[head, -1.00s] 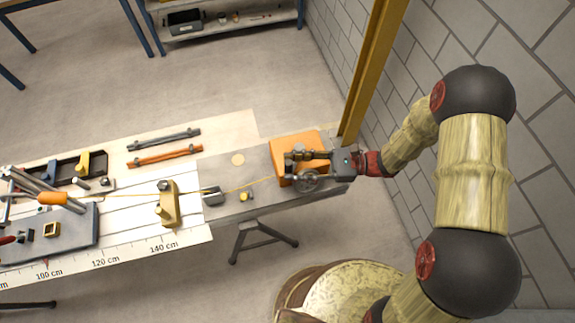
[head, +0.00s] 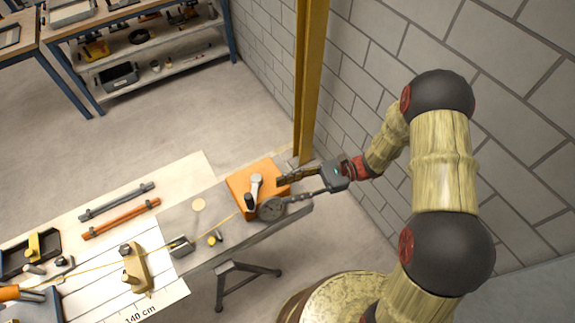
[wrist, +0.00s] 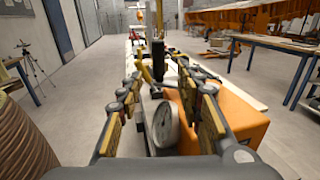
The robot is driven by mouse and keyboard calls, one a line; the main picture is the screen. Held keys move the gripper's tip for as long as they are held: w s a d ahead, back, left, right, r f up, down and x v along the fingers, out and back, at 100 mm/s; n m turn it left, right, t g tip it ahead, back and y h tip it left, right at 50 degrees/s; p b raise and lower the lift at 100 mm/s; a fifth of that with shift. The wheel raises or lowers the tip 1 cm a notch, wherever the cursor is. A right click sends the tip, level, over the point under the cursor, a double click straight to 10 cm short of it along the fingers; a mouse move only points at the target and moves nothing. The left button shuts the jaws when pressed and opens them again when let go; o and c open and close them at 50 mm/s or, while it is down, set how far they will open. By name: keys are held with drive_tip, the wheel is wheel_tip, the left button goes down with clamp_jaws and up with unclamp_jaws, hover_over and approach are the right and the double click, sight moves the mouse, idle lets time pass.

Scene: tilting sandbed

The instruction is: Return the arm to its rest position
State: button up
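My gripper (head: 285,188) is open and empty at the right edge of the orange block (head: 235,184), with its fingers spread. A pale lever with a dark knob (head: 254,188) stands on the block, to the left of the fingertips and apart from them. In the wrist view, the two fingers of my gripper (wrist: 160,80) reach forward on either side, with a round dial gauge (wrist: 165,124) seen between them. The orange block (wrist: 238,118) lies to the right there. My arm stretches from the right, bent at the elbow.
The gauge (head: 271,208) sits close below the fingers. A yellow line runs left from the block past a metal block (head: 181,246) to a tan post (head: 135,270). A yellow upright column (head: 309,80) and the block wall stand close behind my wrist.

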drive_tip(key=shift+f, duration=0.1)
drive_tip(key=s+d+f+n+g+h, duration=0.2)
drive_tip(key=s+f+h, duration=0.2)
drive_tip(key=s+f, duration=0.15)
drive_tip(key=s+d+r+n+t+h+b, duration=0.1)
drive_tip(key=s+d+r+n+h+b, duration=0.2)
drive_tip(key=d+n+h, duration=0.4)
drive_tip(key=s+d+r+n+t+h+b, duration=0.1)
drive_tip(key=d+r+n+t+h+b, duration=0.1)
drive_tip(key=d+r+t, duration=0.3)
drive_tip(key=d+r+n+t+h+b, duration=0.3)
drive_tip(key=r+t, duration=0.4)
drive_tip(key=r, duration=0.6)
drive_tip(key=shift+s+d+r+h, duration=0.15)
drive_tip(key=shift+s+d+h, duration=0.3)
drive_tip(key=shift+d, duration=0.65)
drive_tip(key=shift+w, duration=0.15)
